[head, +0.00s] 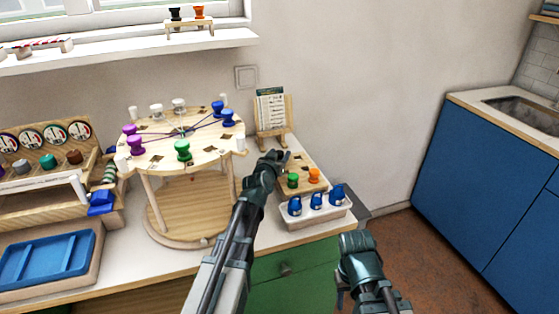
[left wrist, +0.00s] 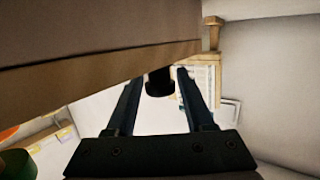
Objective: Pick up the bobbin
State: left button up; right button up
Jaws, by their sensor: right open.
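Bobbins stand in several places in the head view. A green bobbin (head: 292,180) and an orange bobbin (head: 314,175) stand on a small wooden board (head: 296,161) at the right of the counter. My left gripper (head: 283,156) is over the far left part of that board. In the left wrist view, its two fingers (left wrist: 157,95) are apart, with a dark, bobbin-like thing (left wrist: 160,82) between or beyond the tips. A gap shows beside it; contact cannot be told. My right gripper (head: 343,292) is open and empty, low in front of the counter.
A white tray (head: 318,222) with blue bottle-like things stands in front of the board. A small easel (head: 272,136) with a card stands behind. A round wooden stand (head: 160,152) with colored bobbins and threads is to the left. Free floor (head: 410,240) lies right.

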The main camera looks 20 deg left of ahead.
pick_arm(q)
grip_shut()
jog(key=shift+r, duration=0.15)
pick_arm(e)
jog(key=shift+r, duration=0.1)
